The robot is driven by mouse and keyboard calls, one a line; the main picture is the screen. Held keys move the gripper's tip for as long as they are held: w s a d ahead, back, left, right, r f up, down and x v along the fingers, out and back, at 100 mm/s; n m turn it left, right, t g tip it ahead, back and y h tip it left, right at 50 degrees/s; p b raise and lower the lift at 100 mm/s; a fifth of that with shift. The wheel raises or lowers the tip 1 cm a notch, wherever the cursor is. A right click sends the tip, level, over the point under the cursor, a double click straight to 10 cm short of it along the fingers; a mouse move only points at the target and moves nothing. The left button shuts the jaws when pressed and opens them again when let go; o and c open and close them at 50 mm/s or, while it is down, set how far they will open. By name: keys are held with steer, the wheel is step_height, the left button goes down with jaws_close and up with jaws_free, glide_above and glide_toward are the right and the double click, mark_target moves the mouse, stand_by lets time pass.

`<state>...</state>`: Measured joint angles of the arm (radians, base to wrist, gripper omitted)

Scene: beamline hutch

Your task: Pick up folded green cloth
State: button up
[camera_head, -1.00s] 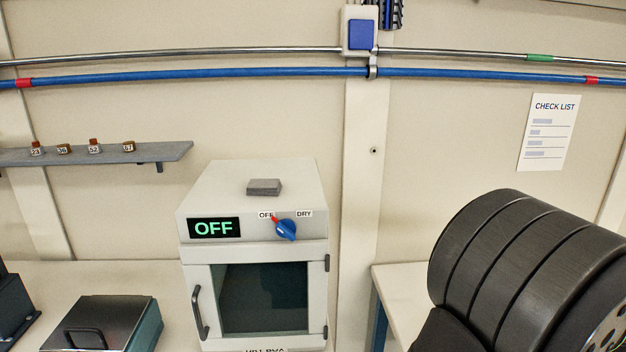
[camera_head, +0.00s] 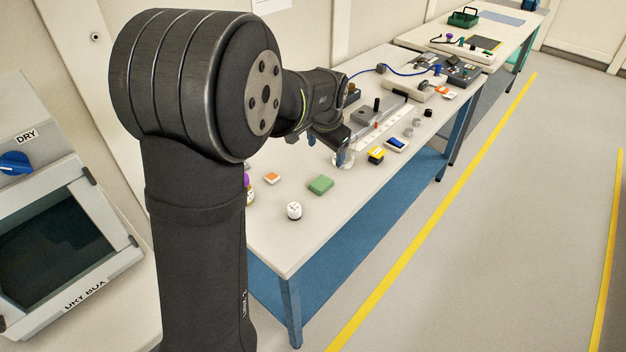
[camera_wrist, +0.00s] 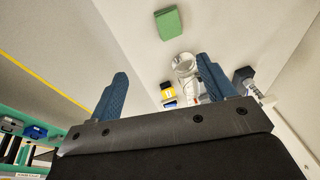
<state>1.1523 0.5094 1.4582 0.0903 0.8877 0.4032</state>
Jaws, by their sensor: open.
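The folded green cloth (camera_head: 320,185) lies flat on the near part of the white table, close to its front edge. In the wrist view it shows as a green block (camera_wrist: 168,23) at the top, beyond my fingertips and apart from them. My gripper (camera_wrist: 160,82) is open, with two blue fingers spread and nothing held between them. In the head view my gripper (camera_head: 328,138) is partly hidden by my arm and hangs over the table, farther along than the cloth.
A white jar (camera_head: 294,211) and an orange-topped block (camera_head: 272,178) lie near the cloth. A clear beaker (camera_head: 343,159) stands by my gripper, with a yellow-and-black block (camera_head: 376,155) and a blue item (camera_head: 396,145) beside it. The table surface (camera_head: 285,245) in front of the jar is clear.

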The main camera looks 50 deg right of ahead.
steer(key=w+f+g+h, duration=0.2)
steer(key=w+f, duration=0.1)
steer(key=w, duration=0.3)
glide_above(321, 183)
steer(key=a, duration=0.2)
steer(key=shift+n, duration=0.3)
step_height(321, 183, down, 11)
steer(key=shift+d+r, duration=0.15)
steer(key=x, duration=0.4)
steer(key=shift+w+a, duration=0.1)
steer(key=shift+a, duration=0.35)
steer(key=shift+x, duration=0.8)
steer(key=c, duration=1)
